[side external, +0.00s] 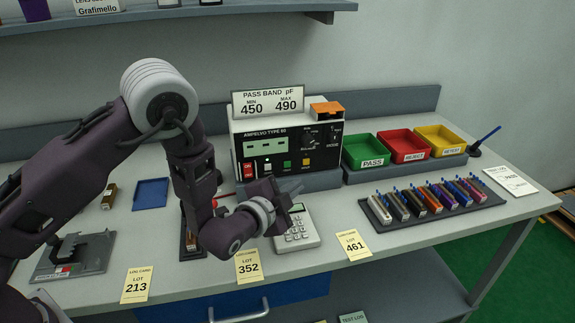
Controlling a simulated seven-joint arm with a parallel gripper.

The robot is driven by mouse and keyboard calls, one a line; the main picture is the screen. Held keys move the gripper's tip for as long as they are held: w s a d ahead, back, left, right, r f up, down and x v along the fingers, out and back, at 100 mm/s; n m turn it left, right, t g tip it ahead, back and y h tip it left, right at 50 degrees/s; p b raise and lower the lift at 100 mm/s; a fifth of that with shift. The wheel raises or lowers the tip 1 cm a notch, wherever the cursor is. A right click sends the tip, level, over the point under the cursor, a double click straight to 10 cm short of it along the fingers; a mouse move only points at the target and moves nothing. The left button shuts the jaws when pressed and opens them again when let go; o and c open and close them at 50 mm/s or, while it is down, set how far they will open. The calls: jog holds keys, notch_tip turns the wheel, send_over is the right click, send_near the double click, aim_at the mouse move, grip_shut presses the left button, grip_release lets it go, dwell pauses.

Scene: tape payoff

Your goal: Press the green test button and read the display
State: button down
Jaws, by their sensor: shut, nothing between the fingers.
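The display (266,147) is green with dark marks too small to read. My gripper (298,188) is shut and empty, in front of the meter and appearing just below the green button. I cannot tell the gap in depth.
A sign (268,101) above the meter reads pass band pF, min 450, max 490. Green (364,163), red (402,157) and yellow (439,150) bins stand right. A rack (378,212) holds several components. A calculator (303,238) and lot cards lie in front.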

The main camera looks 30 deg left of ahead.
jog(key=shift+w+a, duration=1.85)
jog(key=shift+a, duration=0.05)
dwell(0.6)
jog(key=shift+w+a, duration=0.3)
jog(key=shift+w+a, duration=0.25)
dwell(0.9)
jog(key=shift+s+d, duration=0.55)
jog(key=shift+s, duration=0.05)
jog(key=shift+s+d, duration=1.75)
